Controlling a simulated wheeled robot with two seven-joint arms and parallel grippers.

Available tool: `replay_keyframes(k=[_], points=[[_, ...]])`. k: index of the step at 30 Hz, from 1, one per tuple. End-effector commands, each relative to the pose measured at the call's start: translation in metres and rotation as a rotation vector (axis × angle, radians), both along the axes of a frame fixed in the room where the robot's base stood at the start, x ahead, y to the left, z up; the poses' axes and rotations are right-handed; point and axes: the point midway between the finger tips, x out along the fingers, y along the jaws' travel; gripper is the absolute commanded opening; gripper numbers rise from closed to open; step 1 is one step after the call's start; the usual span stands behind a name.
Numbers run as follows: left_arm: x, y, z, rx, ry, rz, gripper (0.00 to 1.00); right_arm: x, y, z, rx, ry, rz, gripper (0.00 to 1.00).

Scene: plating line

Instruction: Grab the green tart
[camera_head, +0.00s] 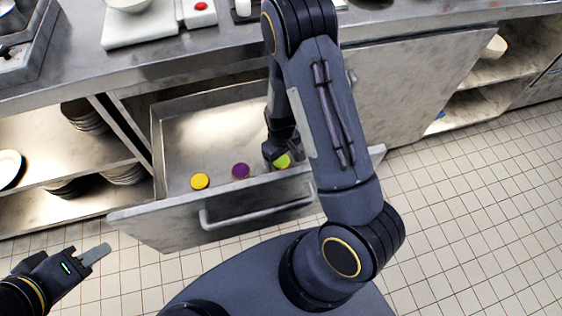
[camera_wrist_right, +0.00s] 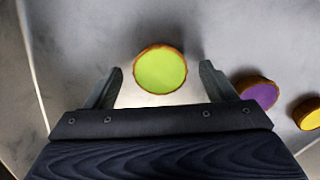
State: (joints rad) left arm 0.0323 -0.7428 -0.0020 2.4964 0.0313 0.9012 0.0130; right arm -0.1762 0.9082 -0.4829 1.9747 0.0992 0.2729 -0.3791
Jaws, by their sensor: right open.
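The green tart (camera_head: 283,161) is in the open drawer, at the right end of a row of tarts, partly hidden by my right gripper in the head view. In the right wrist view the green tart (camera_wrist_right: 160,69) is round with a brown crust. It lies between and slightly beyond the fingertips of my right gripper (camera_wrist_right: 161,78), which is open and touches neither side of it. My right gripper (camera_head: 277,152) also shows in the head view, reaching down into the drawer. My left gripper (camera_head: 94,254) is at the lower left, away from the drawer, and its opening is unclear.
A purple tart (camera_head: 240,171) and a yellow tart (camera_head: 200,181) lie left of the green one in the steel drawer (camera_head: 180,119). The drawer front with its handle (camera_head: 258,214) stands out from the counter (camera_head: 170,49). Shelves with plates (camera_head: 124,174) are at left.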

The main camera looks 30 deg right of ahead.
Motion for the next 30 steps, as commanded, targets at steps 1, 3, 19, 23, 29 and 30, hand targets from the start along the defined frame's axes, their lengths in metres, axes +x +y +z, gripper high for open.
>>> replay_keyframes(k=[1,3,19,23,29,30], points=[[0.0000,0.0000,-0.0012,0.000,0.000,0.000,0.36,-0.0006,0.0003,-0.0056,0.001,0.002,0.000,0.78],[0.0000,0.0000,-0.0013,0.000,0.000,0.000,0.36,-0.0003,0.0005,-0.0080,0.001,0.001,0.000,0.78],[0.0000,0.0000,-0.0011,0.000,0.000,0.000,0.36,0.0000,0.0004,-0.0078,0.001,0.000,0.000,0.44],[0.0000,0.0000,-0.0011,0.000,0.000,0.000,0.36,0.0000,0.0004,-0.0077,0.001,0.000,0.000,0.44],[0.0000,0.0000,-0.0002,0.000,0.000,0.000,0.36,0.0004,0.0005,-0.0043,0.001,-0.001,0.000,0.44],[0.0000,0.0000,0.0005,0.000,0.000,0.000,0.36,0.0007,0.0005,-0.0006,0.001,-0.002,0.000,0.44]])
